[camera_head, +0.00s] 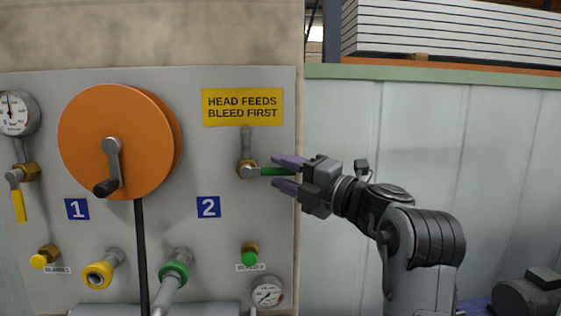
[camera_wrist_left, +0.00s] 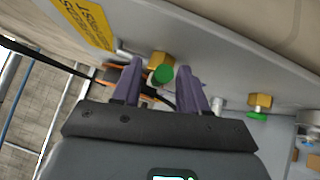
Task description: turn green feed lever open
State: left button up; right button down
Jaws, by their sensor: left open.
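The green feed lever (camera_head: 277,171) sticks out level to the right from a brass valve (camera_head: 247,168) on the grey panel, below the yellow sign. My left gripper (camera_head: 279,174) is open, with one purple finger above the lever and one below it in the head view. In the left wrist view the lever's green end (camera_wrist_left: 163,74) shows in front of the brass body, between the two finger tips of my gripper (camera_wrist_left: 160,80). A gap shows beside it; I cannot tell its exact depth between the fingers. My right gripper is not in view.
The yellow sign (camera_head: 243,107) is above the valve. A green-knobbed bleed valve (camera_head: 250,256) and a gauge (camera_head: 267,293) are below. An orange wheel (camera_head: 118,142) with a crank and a yellow lever (camera_head: 19,204) are at left. Right of the panel is a pale wall (camera_head: 340,120).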

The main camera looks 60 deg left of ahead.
pick_arm(q)
jog(key=shift+s+a, duration=0.2)
jog(key=shift+a, duration=0.35)
grip_shut()
